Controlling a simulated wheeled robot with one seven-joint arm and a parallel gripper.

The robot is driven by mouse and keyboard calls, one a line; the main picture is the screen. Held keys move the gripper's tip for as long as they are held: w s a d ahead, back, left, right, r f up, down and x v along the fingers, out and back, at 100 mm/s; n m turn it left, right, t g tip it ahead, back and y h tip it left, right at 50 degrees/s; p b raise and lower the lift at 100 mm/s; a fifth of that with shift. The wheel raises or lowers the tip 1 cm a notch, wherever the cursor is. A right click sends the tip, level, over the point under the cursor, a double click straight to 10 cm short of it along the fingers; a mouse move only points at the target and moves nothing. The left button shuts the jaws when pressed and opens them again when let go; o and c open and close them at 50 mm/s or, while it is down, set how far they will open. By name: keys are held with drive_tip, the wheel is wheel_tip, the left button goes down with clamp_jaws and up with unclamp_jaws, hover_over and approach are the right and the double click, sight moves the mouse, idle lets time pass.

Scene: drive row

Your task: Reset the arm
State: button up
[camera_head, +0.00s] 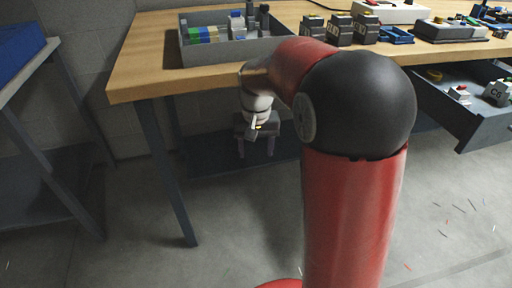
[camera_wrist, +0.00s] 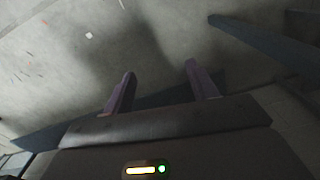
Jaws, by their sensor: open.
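My gripper (camera_head: 256,148) hangs below the front edge of the wooden workbench (camera_head: 140,75), pointing down in the head view. My red and black arm is bent in front of the bench. In the wrist view, the two purple-grey fingers of my gripper (camera_wrist: 160,88) stand apart, with nothing between them. Concrete floor (camera_wrist: 130,40) shows beyond the fingertips.
A grey bin (camera_head: 240,55) with coloured blocks stands on the bench. Dark box-shaped parts (camera_head: 340,30) sit to its right. An open drawer (camera_head: 450,112) with small parts juts out at right. A shelf with a blue bin (camera_head: 18,45) stands left. Scraps lie on the floor.

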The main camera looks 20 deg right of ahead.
idle(0.3)
drive_tip(key=s+r+n+t, duration=0.1)
drive_tip(key=s+r+t, duration=0.1)
drive_tip(key=s, duration=0.9)
drive_tip(key=s+r+n+t, duration=0.1)
drive_tip(key=s+r+t, duration=0.2)
drive_tip(key=s, duration=0.8)
wheel_tip(320, 180, up, 2)
drive_tip(key=shift+t, duration=0.3)
drive_tip(key=shift+d, duration=0.1)
drive_tip(key=shift+c, duration=0.5)
